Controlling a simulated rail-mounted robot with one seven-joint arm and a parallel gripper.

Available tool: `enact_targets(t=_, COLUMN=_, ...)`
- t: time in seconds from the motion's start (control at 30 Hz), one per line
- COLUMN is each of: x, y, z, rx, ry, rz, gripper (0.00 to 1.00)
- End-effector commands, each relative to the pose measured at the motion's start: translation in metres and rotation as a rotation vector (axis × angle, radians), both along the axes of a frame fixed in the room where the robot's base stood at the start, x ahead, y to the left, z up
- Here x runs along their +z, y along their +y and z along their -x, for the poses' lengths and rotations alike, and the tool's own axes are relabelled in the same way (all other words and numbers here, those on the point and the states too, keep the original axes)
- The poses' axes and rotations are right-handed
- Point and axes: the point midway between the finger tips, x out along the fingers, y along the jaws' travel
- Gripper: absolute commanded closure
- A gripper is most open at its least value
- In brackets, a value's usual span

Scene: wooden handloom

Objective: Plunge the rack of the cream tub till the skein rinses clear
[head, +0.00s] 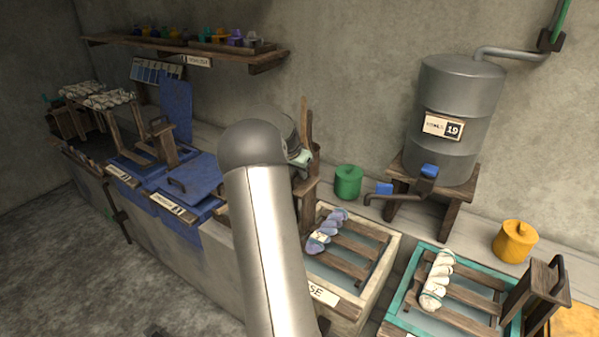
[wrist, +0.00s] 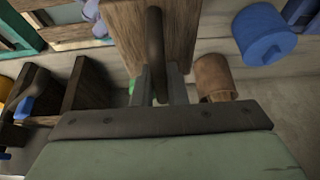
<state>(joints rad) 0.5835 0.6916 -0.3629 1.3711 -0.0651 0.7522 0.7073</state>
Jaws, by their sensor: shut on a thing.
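The cream tub (head: 388,256) stands right of my arm in the head view, its front label partly hidden. Its wooden rack (head: 352,248) shows as slats across the tub, with pale bluish water between them. A lavender-blue twisted skein (head: 327,232) with a pale tag lies on the slats. The rack's wooden upright (wrist: 180,30) carries a dark bar handle (wrist: 154,45) in the wrist view. My gripper (wrist: 160,82) is shut on this handle. In the head view my arm hides most of the gripper and the handle. How deep the skein sits is unclear.
A teal tub (head: 398,300) with a white skein (head: 437,280) stands close on the right. A metal drum (head: 455,115) on a wooden stand is behind, its tap reaching forward. A green pot (head: 348,182) stands behind the cream tub. Blue-lidded vats (head: 190,185) are left.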

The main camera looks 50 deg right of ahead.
Motion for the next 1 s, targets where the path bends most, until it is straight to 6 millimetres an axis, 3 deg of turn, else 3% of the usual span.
enact_targets(t=1.0, x=-0.1, y=0.001, z=0.001, rx=0.0, ry=0.003, rz=-0.004, gripper=1.0)
